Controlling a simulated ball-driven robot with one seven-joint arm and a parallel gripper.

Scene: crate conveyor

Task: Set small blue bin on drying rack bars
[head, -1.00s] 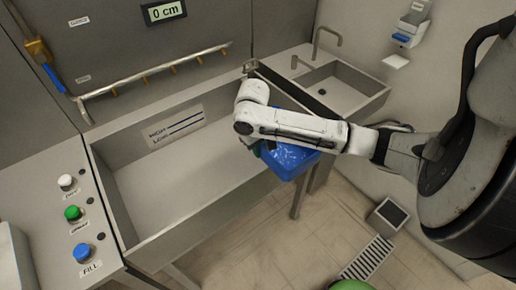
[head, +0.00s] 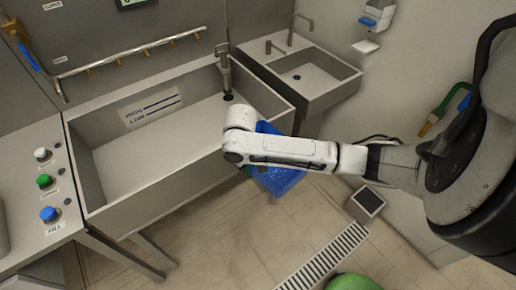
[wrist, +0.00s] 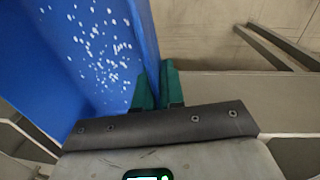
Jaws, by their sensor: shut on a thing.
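The small blue bin (head: 278,178) hangs below my forearm in the head view, partly hidden by the arm, over the floor just off the big trough's right front corner. In the wrist view the bin (wrist: 90,50) fills the left side, with white specks or droplets on its surface. My gripper (wrist: 157,82) has green fingers shut on the bin's wall. I cannot make out a drying rack in these frames.
A large trough (head: 190,165) stands at the left, with a panel of buttons (head: 44,182) beside it. A small sink (head: 318,82) is behind. A floor grate (head: 325,255), a green round object (head: 354,283) and a dark-topped box (head: 368,201) lie on the right-hand floor.

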